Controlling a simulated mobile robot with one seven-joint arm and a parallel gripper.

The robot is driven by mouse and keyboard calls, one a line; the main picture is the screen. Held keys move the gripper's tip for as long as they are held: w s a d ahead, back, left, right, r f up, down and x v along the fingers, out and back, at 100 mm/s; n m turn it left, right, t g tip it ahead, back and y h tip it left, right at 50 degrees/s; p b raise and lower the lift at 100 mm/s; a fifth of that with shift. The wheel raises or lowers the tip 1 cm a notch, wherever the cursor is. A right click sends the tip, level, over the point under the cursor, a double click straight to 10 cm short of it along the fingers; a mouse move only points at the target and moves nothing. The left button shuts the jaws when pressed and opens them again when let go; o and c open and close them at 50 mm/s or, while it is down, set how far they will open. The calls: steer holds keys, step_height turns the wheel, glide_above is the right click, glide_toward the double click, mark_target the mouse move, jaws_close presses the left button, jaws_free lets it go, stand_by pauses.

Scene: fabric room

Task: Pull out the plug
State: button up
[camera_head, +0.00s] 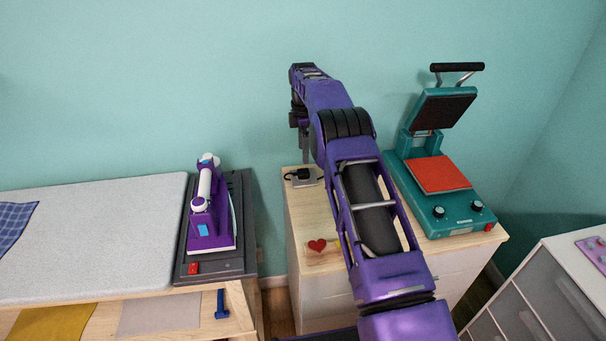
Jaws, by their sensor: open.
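A small black plug (301,173) with a dark cable sits on a grey socket box (308,182) at the back left of the wooden cabinet top. The plug looks seated in the box, but it is too small to tell how deep. My purple arm reaches over the cabinet from the front. My gripper (305,158) points down above the plug and slightly behind it in the picture. It is open and nothing shows between its fingers. The fingers are small and partly dark, so the exact gap to the plug cannot be told.
A teal heat press (441,222) stands open on the cabinet's right. A red heart on a wooden piece (317,246) lies on the cabinet (298,222). A purple iron (210,215) rests on a dark base left of a gap. A drawer unit (560,285) stands at right.

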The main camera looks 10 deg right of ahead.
mark_target(304, 171)
step_height(304, 171, down, 8)
steer(key=b, duration=0.3)
steer(key=shift+f, duration=0.15)
steer(key=shift+c, duration=0.2)
stand_by(0.8)
jaws_close()
steer(key=shift+r, duration=0.2)
stand_by(0.3)
